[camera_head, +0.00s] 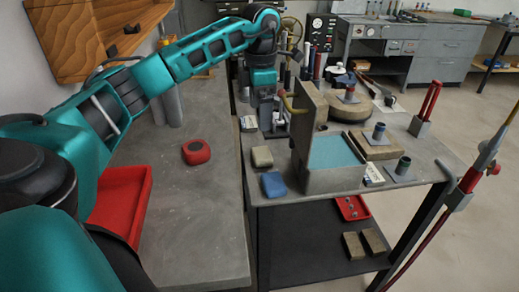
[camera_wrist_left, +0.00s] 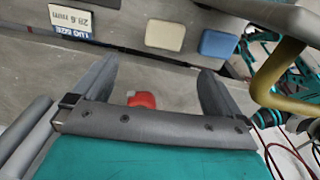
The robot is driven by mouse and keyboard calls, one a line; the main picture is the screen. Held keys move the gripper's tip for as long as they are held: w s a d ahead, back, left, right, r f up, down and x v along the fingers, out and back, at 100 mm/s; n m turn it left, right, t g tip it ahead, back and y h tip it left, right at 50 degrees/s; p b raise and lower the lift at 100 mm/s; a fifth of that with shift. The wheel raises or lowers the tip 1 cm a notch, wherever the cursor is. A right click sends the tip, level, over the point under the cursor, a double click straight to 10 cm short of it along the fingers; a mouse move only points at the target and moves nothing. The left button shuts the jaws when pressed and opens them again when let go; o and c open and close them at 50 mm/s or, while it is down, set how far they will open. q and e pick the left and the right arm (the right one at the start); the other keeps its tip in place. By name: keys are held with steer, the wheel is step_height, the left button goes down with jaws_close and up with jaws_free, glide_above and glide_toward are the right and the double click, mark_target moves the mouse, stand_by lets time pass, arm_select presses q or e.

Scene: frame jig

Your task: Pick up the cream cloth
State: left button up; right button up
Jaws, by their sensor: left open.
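The cream cloth (camera_head: 262,157), a small folded beige pad, lies near the left edge of the grey jig table, just behind a blue pad (camera_head: 274,184). In the left wrist view the cream cloth (camera_wrist_left: 165,35) shows beyond the fingertips, beside the blue pad (camera_wrist_left: 218,43). My left gripper (camera_head: 268,128) hangs over the table behind the cloth in the head view. My right gripper is not in view.
An upright board and frame with a teal panel (camera_head: 335,150) stand right of the cloth. A white label card (camera_head: 249,123) lies behind it. A curved yellow handle (camera_wrist_left: 275,72) is close to the right finger. A red device (camera_head: 196,151) sits on the left bench, which is mostly clear.

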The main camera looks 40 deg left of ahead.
mark_target(262, 153)
arm_select(q)
steer(key=f, duration=0.8)
steer(key=f+b, duration=0.1)
steer(key=f, duration=0.3)
steer(key=shift+d+f, duration=0.2)
steer(key=shift+d, duration=0.2)
steer(key=shift+c, duration=0.2)
steer(key=c, duration=1)
steer(key=shift+r, duration=0.15)
